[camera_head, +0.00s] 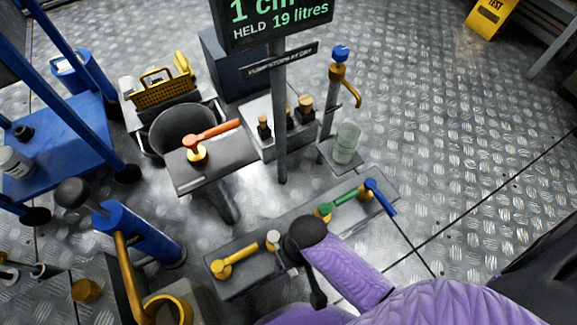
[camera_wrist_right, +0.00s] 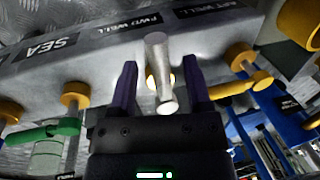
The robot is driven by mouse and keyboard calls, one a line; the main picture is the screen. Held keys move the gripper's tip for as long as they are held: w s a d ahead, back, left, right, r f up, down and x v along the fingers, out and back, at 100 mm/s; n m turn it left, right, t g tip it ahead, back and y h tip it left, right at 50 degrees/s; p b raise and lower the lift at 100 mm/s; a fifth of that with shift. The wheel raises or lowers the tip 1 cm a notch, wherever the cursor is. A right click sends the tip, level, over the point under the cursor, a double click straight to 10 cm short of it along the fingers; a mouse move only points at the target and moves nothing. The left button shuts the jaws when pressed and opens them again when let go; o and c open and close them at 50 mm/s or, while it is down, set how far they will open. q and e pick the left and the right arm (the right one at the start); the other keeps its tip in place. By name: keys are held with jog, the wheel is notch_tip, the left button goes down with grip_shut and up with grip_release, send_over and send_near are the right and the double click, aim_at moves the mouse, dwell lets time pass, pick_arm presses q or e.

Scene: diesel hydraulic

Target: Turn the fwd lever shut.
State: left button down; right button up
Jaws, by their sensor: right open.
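The fwd lever is a pale grey-white handle (camera_wrist_right: 158,70) by the "FWD WELL" label in the right wrist view. It points out from the grey manifold toward the camera. In the head view its pale end (camera_head: 273,239) shows just left of my dark right wrist. My right gripper (camera_wrist_right: 160,78) is open, with one purple finger on each side of the handle. Gaps show between the fingers and the handle, so I see no firm grip. In the head view the fingers are mostly hidden by the wrist. My left gripper is not in view.
On the same manifold (camera_head: 300,222), a yellow lever (camera_head: 238,260) lies left of the pale one; green (camera_head: 345,197) and blue (camera_head: 380,196) levers lie right. An orange lever (camera_head: 212,133) tops a stand behind. A glass jar (camera_head: 347,142) and a post stand beyond. Open floor lies right.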

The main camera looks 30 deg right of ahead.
grip_shut()
dwell(0.3)
dwell(1.2)
